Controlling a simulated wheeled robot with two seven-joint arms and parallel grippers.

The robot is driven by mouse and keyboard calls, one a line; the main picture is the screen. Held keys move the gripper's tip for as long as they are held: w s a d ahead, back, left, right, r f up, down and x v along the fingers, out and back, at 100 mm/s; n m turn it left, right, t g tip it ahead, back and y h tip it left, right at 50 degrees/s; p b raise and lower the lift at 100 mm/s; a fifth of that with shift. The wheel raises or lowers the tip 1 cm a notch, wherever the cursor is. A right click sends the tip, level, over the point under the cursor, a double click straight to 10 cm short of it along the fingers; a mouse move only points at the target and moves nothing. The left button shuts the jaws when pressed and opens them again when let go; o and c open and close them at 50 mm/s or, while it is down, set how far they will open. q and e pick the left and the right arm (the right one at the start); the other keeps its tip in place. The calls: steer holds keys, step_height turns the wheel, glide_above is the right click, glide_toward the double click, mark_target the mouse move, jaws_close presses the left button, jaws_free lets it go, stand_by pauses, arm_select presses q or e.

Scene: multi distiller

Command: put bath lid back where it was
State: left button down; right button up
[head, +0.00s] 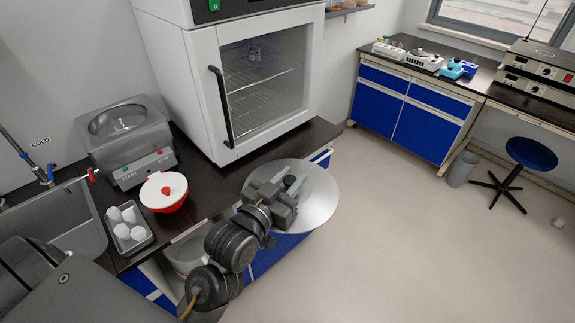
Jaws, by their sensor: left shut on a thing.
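The bath lid (318,204) is a flat round silver disc with a dark knob at its centre. My left gripper (290,184) is shut on this knob and holds the lid up in front of the counter's edge, roughly level. The grey metal bath (118,147) stands on the counter at the back left, beside the oven. Its round top opening is uncovered. The lid is well to the right of the bath and apart from it. My fingertips are partly hidden by the gripper body. My right gripper is not in view.
A white oven (190,75) stands right of the bath. A red bowl with a white lid (165,187) and a tray (122,246) of white cups sit in front of the bath. A sink (70,228) is at left. The floor at right is mostly clear.

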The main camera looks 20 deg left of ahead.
mark_target(332, 212)
arm_select(q)
steer(key=d+r+m+g+h, duration=0.1)
steer(key=d+m+h, duration=0.1)
steer(key=d, duration=0.1)
steer(key=s+d+r+m+g+h, duration=0.1)
steer(key=d+m+h, duration=0.1)
steer(key=d+h, duration=0.1)
steer(key=d+r+m+g+h, duration=0.1)
steer(key=d+h, duration=0.2)
steer(key=d, duration=0.1)
steer(key=shift+s+d+r+m, duration=0.25)
steer(key=shift+s+m, duration=0.15)
steer(key=w+d+f+m+g+h, duration=0.4)
steer(key=d+f+m+g+h, duration=0.1)
steer(key=g, duration=0.1)
steer(key=shift+d+g, duration=0.3)
steer(key=shift+d, duration=0.1)
steer(key=shift+a+f, duration=0.1)
steer(key=shift+s+a+m+g+h, duration=0.3)
steer(key=shift+a+m+g, duration=0.35)
steer(key=shift+g, duration=0.5)
steer(key=shift+s+a+m+g+h, duration=0.1)
steer(key=shift+a+m+g+h, duration=0.35)
steer(key=shift+m+g, duration=0.6)
steer(key=shift+s+a+m+g+h, duration=0.15)
steer(key=shift+a+m+g+h, duration=0.35)
steer(key=shift+g, duration=0.8)
steer(key=shift+a, duration=0.1)
